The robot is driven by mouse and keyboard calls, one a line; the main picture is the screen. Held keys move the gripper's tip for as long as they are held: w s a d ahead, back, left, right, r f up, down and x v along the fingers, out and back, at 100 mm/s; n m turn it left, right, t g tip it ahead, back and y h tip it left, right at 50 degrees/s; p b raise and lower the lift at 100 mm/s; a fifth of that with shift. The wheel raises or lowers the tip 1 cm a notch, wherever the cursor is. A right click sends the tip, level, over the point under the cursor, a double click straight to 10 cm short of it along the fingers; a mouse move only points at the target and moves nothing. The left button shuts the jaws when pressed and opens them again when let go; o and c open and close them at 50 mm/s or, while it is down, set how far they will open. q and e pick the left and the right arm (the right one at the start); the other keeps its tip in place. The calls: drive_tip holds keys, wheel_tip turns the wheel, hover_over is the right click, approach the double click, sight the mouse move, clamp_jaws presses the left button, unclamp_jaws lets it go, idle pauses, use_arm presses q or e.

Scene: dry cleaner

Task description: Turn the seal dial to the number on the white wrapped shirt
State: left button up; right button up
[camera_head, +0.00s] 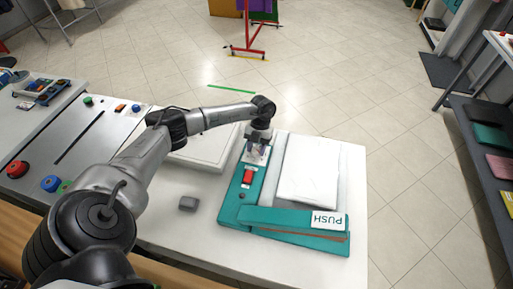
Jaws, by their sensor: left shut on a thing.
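The teal sealing machine (233,202) stands on the white table. My left gripper (257,157) points down at the far left part of the machine and is shut on the seal dial, which is mostly hidden by the fingers. The dial's numbers and setting cannot be read. A white, flat, slightly creased piece that looks like the white wrapped shirt (309,170) lies on the right part of the machine. I cannot make out a number on it. My right gripper is not in view.
A red switch (248,177) sits just in front of my left gripper. A white slab (205,151) is behind my arm.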

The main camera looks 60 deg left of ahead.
use_arm(q)
drive_tip(key=o, duration=0.9)
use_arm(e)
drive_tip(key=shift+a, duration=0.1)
use_arm(q)
drive_tip(key=shift+r, duration=0.1)
drive_tip(key=v, duration=1.3)
drive_tip(key=shift+r, duration=0.35)
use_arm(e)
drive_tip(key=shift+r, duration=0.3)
